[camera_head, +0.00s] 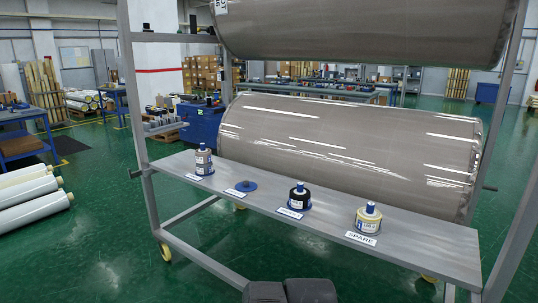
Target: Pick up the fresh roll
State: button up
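Three small rolls with blue tops stand upright on the grey shelf (420,243) of a metal rack. The left one is a grey-brown roll (204,163). The middle one is a black roll (299,199). The right one is a cream and yellow roll (367,222), behind a label (361,239) that reads SPARE. Between the left and middle rolls lies a flat blue disc (246,186) with a small dark hub and no roll on it. The other labels are too small to read, and I cannot tell which roll is called fresh. My gripper is not recognisable in view.
A large shiny wrapped roll (345,148) lies just behind the shelf, and another wrapped roll (360,30) hangs above. Rack posts (136,100) stand at both sides. White rolls (30,205) lie on the green floor at left. Dark parts of mine show at the bottom.

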aim_at(299, 197)
jog(key=i+j+u, duration=0.1)
jog(key=i, duration=1.85)
